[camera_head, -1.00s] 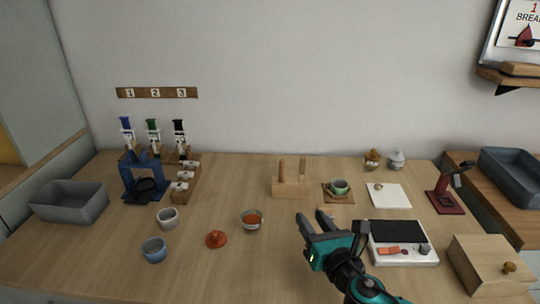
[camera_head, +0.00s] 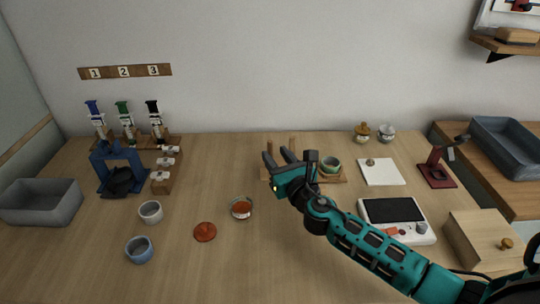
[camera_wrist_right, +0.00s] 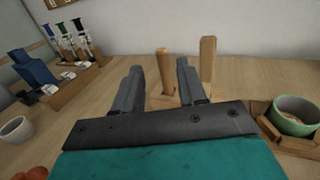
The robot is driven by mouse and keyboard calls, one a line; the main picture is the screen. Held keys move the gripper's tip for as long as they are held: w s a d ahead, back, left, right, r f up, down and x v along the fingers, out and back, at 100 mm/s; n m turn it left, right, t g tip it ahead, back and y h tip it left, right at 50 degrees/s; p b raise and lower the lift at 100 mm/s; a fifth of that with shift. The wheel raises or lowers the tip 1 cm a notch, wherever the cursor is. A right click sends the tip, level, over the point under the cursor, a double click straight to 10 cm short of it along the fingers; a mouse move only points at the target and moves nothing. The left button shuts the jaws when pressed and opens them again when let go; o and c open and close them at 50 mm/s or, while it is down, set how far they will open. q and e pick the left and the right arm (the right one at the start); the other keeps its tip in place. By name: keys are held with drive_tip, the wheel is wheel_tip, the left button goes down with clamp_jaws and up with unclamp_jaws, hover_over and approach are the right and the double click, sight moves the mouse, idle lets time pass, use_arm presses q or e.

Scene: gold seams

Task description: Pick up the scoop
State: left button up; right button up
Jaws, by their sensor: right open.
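A small wooden holder block (camera_wrist_right: 158,101) stands on the table with two upright wooden handles in it. One is a rounded handle (camera_wrist_right: 164,72), the other a flatter, paler handle (camera_wrist_right: 208,60). I cannot tell which belongs to the scoop, as their lower ends are hidden. My right gripper (camera_head: 278,158) is open and empty in front of the holder and covers most of it in the head view. In the right wrist view the rounded handle shows between the fingers, beyond their tips, and the paler one to the right. My left gripper is not in view.
A green cup (camera_head: 331,164) on a wooden tray stands just right of the gripper. A scale (camera_head: 398,217) sits front right. The middle front of the table is clear.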

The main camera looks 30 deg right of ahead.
sight(271, 145)
drive_tip(key=shift+w+d+r, duration=0.15)
drive_tip(key=shift+w, duration=1.2)
drive_tip(key=shift+w+d+r, duration=0.15)
drive_tip(key=shift+w, duration=1.15)
drive_tip(key=shift+c, duration=0.3)
clamp_jaws()
